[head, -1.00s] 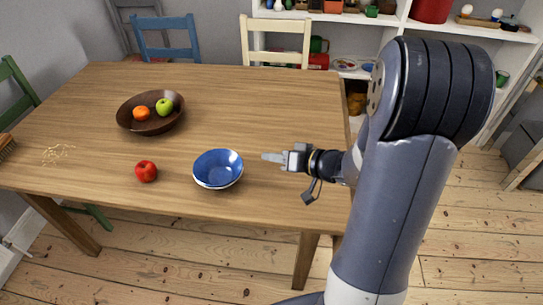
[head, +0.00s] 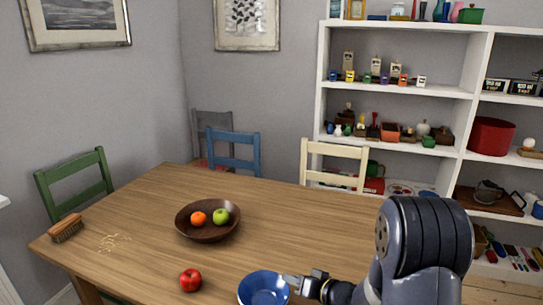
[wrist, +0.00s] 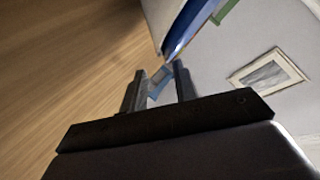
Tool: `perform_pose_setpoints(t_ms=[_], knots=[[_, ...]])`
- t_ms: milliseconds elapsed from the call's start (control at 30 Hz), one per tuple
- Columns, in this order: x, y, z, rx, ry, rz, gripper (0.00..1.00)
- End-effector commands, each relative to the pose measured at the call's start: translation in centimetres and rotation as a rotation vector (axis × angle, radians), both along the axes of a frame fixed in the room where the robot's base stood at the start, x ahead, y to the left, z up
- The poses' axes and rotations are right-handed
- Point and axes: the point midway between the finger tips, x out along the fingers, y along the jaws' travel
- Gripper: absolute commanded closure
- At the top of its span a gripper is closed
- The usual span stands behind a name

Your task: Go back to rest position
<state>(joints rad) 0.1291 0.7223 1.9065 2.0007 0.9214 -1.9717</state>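My gripper (head: 290,281) is low in the head view, at the right rim of a blue bowl (head: 262,290) with a white outside; the bowl is cut off by the frame's bottom edge. Whether they touch cannot be told. In the wrist view the two fingers (wrist: 160,85) stand apart with a gap between them. A blue edge, probably the bowl's (wrist: 188,25), shows just beyond the fingertips. I see nothing clearly held.
The wooden table (head: 140,215) carries a brown bowl (head: 190,231) with an orange and a green apple, a red apple (head: 190,280) and a brush (head: 66,228). Green, blue and cream chairs (head: 335,149) stand around it. A white shelf (head: 400,90) is behind.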

Motion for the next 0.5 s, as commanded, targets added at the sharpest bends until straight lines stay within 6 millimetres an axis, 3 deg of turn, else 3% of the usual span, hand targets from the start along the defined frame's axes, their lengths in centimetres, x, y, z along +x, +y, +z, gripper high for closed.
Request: perform_pose_setpoints(t_ms=[67, 200, 500], knots=[[0.9, 1.1, -0.5, 0.000, 0.002, 0.004, 0.72], [0.9, 0.8, 1.6, -0.001, -0.005, 0.000, 0.72], [0.9, 0.8, 3.6, -0.001, -0.001, 0.000, 0.72]])
